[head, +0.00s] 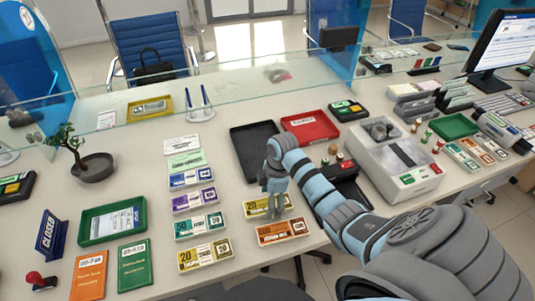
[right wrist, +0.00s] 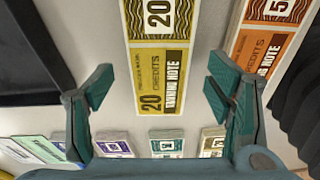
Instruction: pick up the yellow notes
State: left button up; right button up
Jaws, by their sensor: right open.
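A yellow bundle of 20-credit notes (head: 254,208) lies flat on the counter, partly hidden by my right gripper in the head view. My right gripper (head: 275,197) is right above it, pointing down, open and empty. In the right wrist view the yellow notes (right wrist: 160,82) lie beyond and between the spread fingers of the right gripper (right wrist: 160,90). Another yellow 20 bundle (head: 205,254) lies at the front end of the left column of notes. My left gripper is in neither view.
Orange notes (head: 283,231) lie just in front of the yellow bundle, close beside it. A black tray (head: 240,141) is behind it. Teal notes (head: 199,225) and purple notes (head: 194,200) lie to the left. A grey machine (head: 400,190) stands at the right.

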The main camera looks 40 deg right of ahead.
jog(key=shift+f, duration=0.75)
jog(key=shift+r, duration=0.1)
jog(key=c, duration=1.3)
